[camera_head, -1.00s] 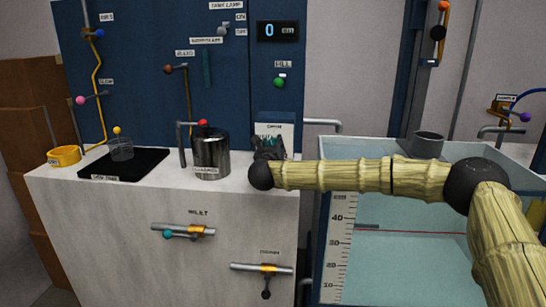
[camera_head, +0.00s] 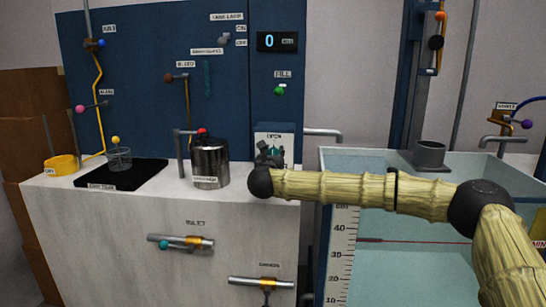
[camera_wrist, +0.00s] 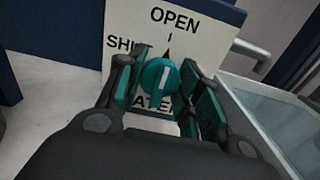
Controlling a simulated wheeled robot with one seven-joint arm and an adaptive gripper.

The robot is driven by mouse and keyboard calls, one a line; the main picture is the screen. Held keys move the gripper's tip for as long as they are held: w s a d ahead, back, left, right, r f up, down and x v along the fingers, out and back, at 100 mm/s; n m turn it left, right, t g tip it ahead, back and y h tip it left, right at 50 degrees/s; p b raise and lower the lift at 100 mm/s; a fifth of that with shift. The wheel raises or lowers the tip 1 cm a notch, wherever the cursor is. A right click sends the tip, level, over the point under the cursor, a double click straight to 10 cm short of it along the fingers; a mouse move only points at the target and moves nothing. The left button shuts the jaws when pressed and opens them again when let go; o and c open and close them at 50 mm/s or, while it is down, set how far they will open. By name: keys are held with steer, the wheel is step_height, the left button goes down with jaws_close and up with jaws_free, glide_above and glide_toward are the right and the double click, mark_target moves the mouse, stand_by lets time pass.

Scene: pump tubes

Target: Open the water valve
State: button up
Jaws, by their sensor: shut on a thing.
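The water valve is a round teal knob (camera_wrist: 158,78) with a white line. It sits before a pale plate (camera_wrist: 190,22) lettered OPEN at the top and, partly hidden, SHUT and WATER. The white line stands near upright, tilted slightly right. A black pointer shows just above the knob, below a small tick under OPEN. My gripper (camera_wrist: 163,92) has one finger on each side of the knob and is shut on it. In the head view my gripper (camera_head: 269,154) is at the plate above the counter's right end and hides most of the knob.
A metal canister (camera_head: 210,163) stands on the counter close left of my gripper. A black mat (camera_head: 130,177) with a glass lies further left. A water tank (camera_head: 345,163) stands right of the counter, under my arm. The blue panel (camera_head: 135,75) behind carries several other valves.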

steer(key=o, duration=1.1)
steer(key=shift+c, duration=0.2)
steer(key=shift+s, duration=0.15)
steer(key=s, duration=0.4)
steer(key=s+a, duration=0.1)
steer(key=s, duration=0.6)
steer(key=shift+s+a, duration=0.15)
steer(key=shift+s, duration=0.2)
